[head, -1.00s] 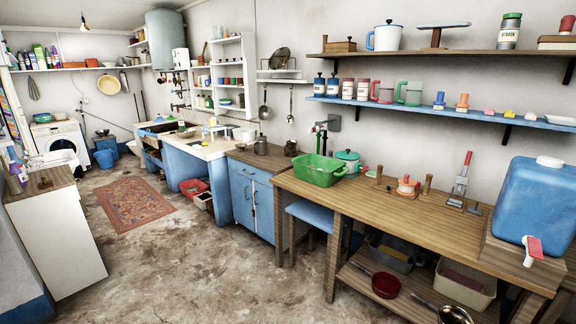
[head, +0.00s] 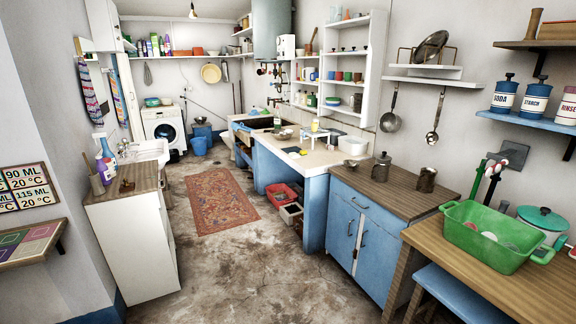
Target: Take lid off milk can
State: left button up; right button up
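A small dark grey metal can (head: 381,170) with a knobbed lid (head: 382,156) stands upright on the brown top of the blue cabinet. It looks like the milk can. The lid appears to sit on the can. A similar metal vessel (head: 427,181), without a visible lid, stands to its right on the same top. Neither of my grippers shows in the head view.
The blue cabinet (head: 340,226) has a bare brown top (head: 392,195) around the can. A green tub (head: 492,240) stands on the wooden table at right, with a blue stool (head: 460,297) before it. The floor (head: 262,275) is clear left of the cabinet.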

aim_at(383, 157)
jog(key=i+z, duration=0.2)
jog(key=i, duration=0.3)
jog(key=i+j+z, duration=0.15)
jog(key=i, duration=0.4)
jog(key=i+j+z, duration=0.2)
jog(key=i, duration=0.3)
jog(key=i+j+z, duration=0.15)
jog(key=i+j, duration=0.2)
jog(key=i+l, duration=0.05)
jog(key=i, duration=0.05)
